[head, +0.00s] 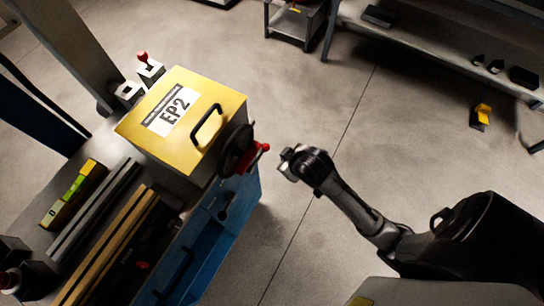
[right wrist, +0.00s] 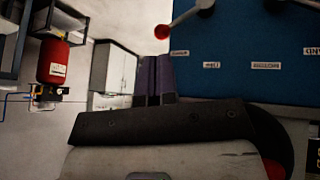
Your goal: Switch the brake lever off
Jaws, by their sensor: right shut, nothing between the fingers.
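A lever with a red ball knob (right wrist: 162,32) on a pale metal rod stands out from a blue panel (right wrist: 250,45) at the top of the right wrist view. The panel carries several small white labels, too blurred to read surely. My right gripper (right wrist: 154,98) is shut and empty; its fingers are below the knob in that picture, apparently apart from it. In the head view the right gripper (head: 287,162) is right of the blue cabinet (head: 236,210), close to a black handwheel (head: 235,150) with a red handle. I cannot tell which control is the brake lever.
A yellow box (head: 170,88) marked EP2 tops the cabinet. A small red-knobbed lever (head: 143,57) stands behind it. Long bars (head: 105,245) lie at left. A workbench (head: 440,45) is at upper right. The floor (head: 330,235) between is clear.

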